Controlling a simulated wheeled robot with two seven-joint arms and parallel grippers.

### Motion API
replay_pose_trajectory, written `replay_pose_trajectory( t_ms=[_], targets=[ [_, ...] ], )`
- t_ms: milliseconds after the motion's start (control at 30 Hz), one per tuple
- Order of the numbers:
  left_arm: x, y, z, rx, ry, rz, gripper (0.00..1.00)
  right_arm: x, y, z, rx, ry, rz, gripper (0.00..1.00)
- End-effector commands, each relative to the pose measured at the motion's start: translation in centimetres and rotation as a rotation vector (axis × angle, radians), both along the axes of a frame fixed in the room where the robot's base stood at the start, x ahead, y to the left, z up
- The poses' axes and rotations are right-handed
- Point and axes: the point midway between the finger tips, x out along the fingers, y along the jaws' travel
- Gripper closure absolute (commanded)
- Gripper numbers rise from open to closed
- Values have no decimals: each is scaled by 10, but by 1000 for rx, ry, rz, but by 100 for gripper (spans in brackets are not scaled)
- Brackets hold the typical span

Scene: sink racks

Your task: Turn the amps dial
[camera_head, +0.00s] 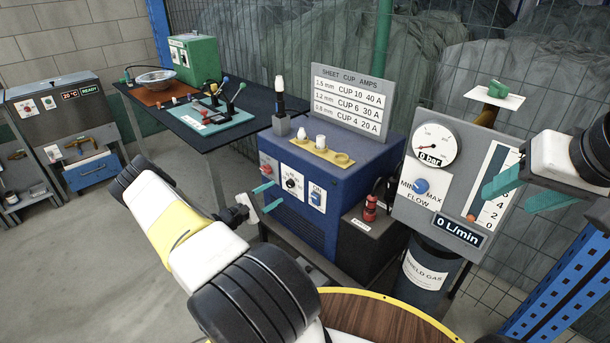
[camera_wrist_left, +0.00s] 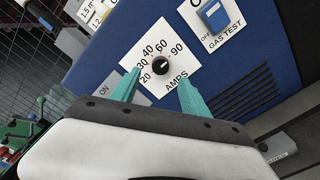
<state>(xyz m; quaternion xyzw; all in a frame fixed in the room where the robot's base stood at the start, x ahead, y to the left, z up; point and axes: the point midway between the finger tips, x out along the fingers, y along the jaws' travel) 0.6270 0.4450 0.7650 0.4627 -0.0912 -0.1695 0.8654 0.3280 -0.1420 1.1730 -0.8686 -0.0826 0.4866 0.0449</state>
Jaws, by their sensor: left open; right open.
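The amps dial is a small black knob (camera_wrist_left: 160,63) on a white plate marked 20 to 90 in the left wrist view. In the head view the dial (camera_head: 291,183) is on the front of the blue welding machine (camera_head: 310,225). My left gripper (camera_head: 265,197) is open in front of that panel. In the left wrist view its teal fingertips (camera_wrist_left: 158,80) appear to either side of the dial, with nothing between them touching it that I can see. My right gripper (camera_head: 497,184) is open and empty in front of the gas flow panel (camera_head: 415,222).
A gas test switch (camera_head: 316,196) sits right of the dial. A sheet cup amps sign (camera_head: 350,98) and a yellow cup holder (camera_head: 315,151) stand on the machine. A dark box with a red fitting (camera_head: 370,208) is to its right. A wooden round top (camera_head: 370,318) is near me.

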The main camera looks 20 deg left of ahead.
Motion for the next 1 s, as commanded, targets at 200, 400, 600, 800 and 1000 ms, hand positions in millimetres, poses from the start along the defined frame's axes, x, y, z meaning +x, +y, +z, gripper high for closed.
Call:
replay_pose_trajectory(
  t_ms=[200, 400, 600, 800, 1000],
  targets=[
    [34, -16, 0, 0, 0, -5, 46, 0, 0, 0, 0, 0, 0, 47],
    [54, -24, 0, 0, 0, -5, 46, 0, 0, 0, 0, 0, 0, 47],
    [59, -26, 0, 0, 1, -4, 46, 0, 0, 0, 0, 0, 0, 47],
    [59, -26, 0, 0, 1, -4, 58, 0, 0, 0, 0, 0, 0, 47],
    [58, -26, 0, 0, 1, -6, 97, 0, 0, 0, 0, 0, 0, 47]
  ],
)
